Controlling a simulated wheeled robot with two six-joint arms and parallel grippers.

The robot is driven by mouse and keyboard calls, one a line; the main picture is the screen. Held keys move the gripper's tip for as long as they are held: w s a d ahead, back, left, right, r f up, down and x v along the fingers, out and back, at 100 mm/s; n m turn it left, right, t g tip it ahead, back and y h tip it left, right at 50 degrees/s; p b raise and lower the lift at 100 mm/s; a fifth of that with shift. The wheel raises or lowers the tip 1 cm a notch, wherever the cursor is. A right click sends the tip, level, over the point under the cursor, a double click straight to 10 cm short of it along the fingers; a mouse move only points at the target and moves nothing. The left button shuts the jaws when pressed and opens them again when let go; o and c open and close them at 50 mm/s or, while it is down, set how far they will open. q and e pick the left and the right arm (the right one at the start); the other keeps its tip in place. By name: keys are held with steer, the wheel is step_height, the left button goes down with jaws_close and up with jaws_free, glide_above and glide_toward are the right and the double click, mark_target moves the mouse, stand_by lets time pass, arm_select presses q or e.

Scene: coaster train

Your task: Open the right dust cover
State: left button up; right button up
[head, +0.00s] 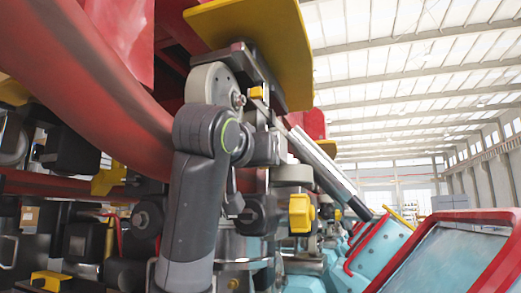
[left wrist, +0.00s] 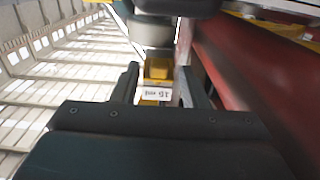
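The left wrist view shows my left gripper (left wrist: 160,88) with its two dark fingers apart. Between and beyond them is a small yellow block (left wrist: 158,70) with a white label below it; gaps show on both sides, and I cannot tell how far off it is. In the head view a dark grey arm (head: 190,205) of mine rises in front of the wheel assembly, its fingertips not clearly seen. A yellow knob-like part (head: 300,212) sits right of it, and a large yellow plate (head: 265,45) tilts above. I cannot tell which part is the right dust cover. My right gripper is not seen.
Thick red beams (head: 85,75) of the coaster train run close on the left. Grey wheels (head: 209,84) and black machinery crowd around the arm. Light blue cars with red frames (head: 470,225) stand at lower right. Open hall space lies at upper right.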

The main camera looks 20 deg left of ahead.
arm_select(q)
steer(key=shift+w+d, duration=0.1)
steer(key=shift+w, duration=0.35)
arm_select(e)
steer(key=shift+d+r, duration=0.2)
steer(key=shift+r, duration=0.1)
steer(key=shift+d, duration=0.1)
